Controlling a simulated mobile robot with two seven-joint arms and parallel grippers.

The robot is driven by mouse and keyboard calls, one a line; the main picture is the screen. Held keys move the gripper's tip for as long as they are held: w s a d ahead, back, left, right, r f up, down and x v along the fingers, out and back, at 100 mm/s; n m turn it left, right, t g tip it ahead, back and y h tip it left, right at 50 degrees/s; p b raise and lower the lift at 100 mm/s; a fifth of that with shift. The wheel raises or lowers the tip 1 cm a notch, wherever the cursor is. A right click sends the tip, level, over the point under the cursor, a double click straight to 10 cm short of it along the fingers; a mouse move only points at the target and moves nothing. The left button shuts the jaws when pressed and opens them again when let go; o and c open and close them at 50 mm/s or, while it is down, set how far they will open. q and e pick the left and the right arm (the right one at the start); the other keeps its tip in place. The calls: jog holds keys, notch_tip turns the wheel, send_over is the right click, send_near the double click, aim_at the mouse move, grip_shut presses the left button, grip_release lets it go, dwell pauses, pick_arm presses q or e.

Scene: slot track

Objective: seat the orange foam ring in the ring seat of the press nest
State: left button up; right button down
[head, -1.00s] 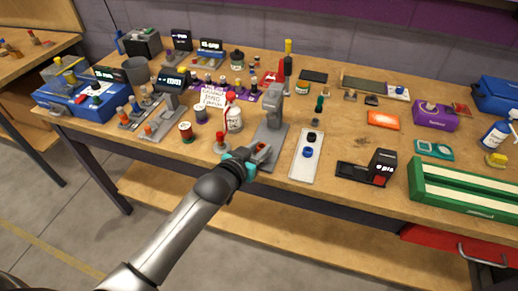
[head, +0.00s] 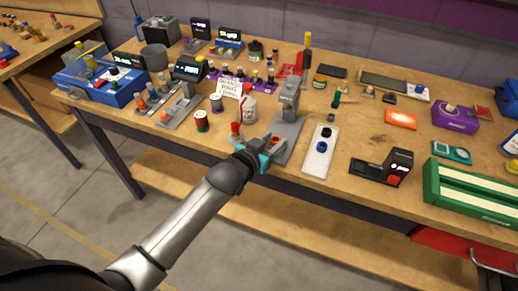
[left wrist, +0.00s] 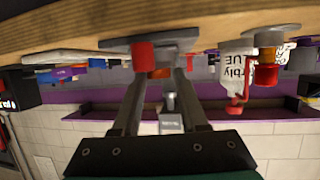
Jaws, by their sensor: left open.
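A grey press (head: 290,100) stands on the bench with its base (head: 288,145) towards the front edge. A small red-orange piece (head: 276,141) shows at the front of the base beside my left gripper (head: 264,152). In the left wrist view, which is upside down, a red cylinder (left wrist: 142,56) is on the grey base (left wrist: 165,39), near the tip of one finger. My left gripper (left wrist: 160,76) is open, its two fingers apart and reaching to the base. I cannot tell for sure which piece is the orange foam ring, and the nest's seat is not clear.
A red-topped peg (head: 236,128) on a grey disc and a white bottle (head: 249,107) stand close left of the press. A white tray (head: 318,160) lies close right. A black device (head: 385,168) and green rack (head: 475,190) are farther right.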

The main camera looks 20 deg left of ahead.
pick_arm(q)
jog(key=p+v, duration=0.2)
jog(key=v, duration=0.9)
jog(key=shift+s+r, duration=0.25)
jog(key=shift+s, duration=0.05)
jog(key=shift+f, duration=0.1)
jog(key=s+a+f+g+y, duration=0.1)
jog(key=s+a+f+g, duration=0.15)
jog(key=s+f, duration=0.7)
jog(key=s+a+f+g+y, duration=0.15)
jog(key=f+g, duration=0.25)
jog(key=f, duration=1.3)
jog(key=s+f+g, duration=0.2)
jog(key=s+f, duration=0.2)
jog(key=s, duration=0.4)
jog(key=s+d+f+g, duration=0.1)
jog(key=s+f+g, duration=0.1)
jog(key=s+f, duration=0.3)
jog(key=s+f+g, duration=0.2)
jog(key=s+f, duration=0.2)
jog(key=s, duration=0.7)
jog(key=shift+s+d+f, duration=0.3)
jog(key=shift+f, duration=0.05)
